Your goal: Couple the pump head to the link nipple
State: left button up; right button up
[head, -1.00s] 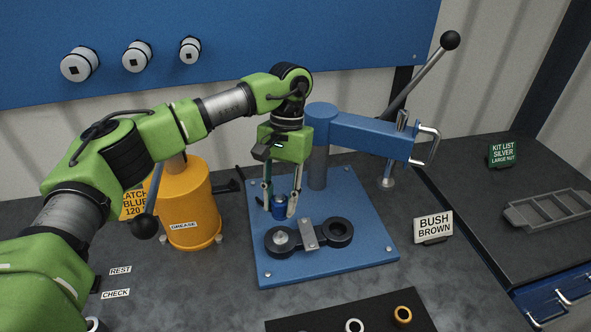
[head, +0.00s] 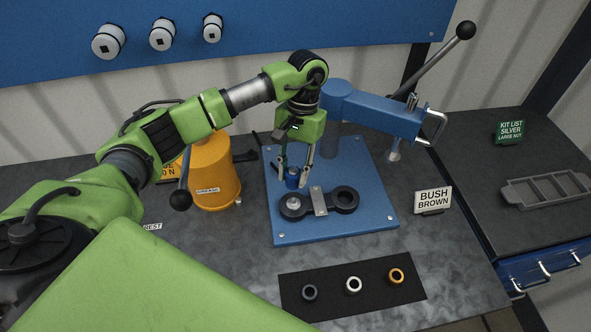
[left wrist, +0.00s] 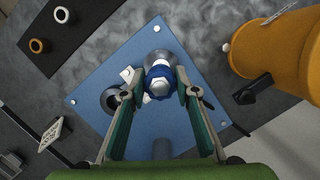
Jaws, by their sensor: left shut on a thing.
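My left gripper (head: 293,174) points down over the blue plate and is shut on a small blue coupler, which I take as the pump head (head: 292,182). In the left wrist view the pump head (left wrist: 160,82) sits between the fingertips (left wrist: 162,98), its silver end facing the camera. A dark two-ring link (head: 320,202) lies on the plate under a grey strap. The link nipple (head: 293,204) is the silver piece in its left ring. The pump head appears just behind and above it; I cannot tell whether they touch. My right gripper is not in view.
An orange grease pump (head: 214,172) with a ball-ended lever stands left of the blue plate (head: 375,205). A blue press arm (head: 370,112) stands behind. A black mat (head: 325,290) with three rings lies in front. A "BUSH BROWN" sign (head: 433,199) and grey tray (head: 548,190) are right.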

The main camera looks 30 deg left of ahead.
pick_arm(q)
jog(key=shift+f, duration=0.1)
jog(key=shift+f+b, duration=1.05)
jog(key=shift+f, duration=1.7)
jog(key=shift+w+x, duration=0.15)
jog(key=shift+x, duration=0.6)
jog(key=shift+w+x, duration=0.15)
jog(key=shift+x, duration=0.55)
jog(key=o, duration=1)
jog(key=shift+f, duration=0.15)
jog(key=shift+w, duration=0.1)
jog(key=v, duration=1.2)
jog(key=shift+d, duration=0.1)
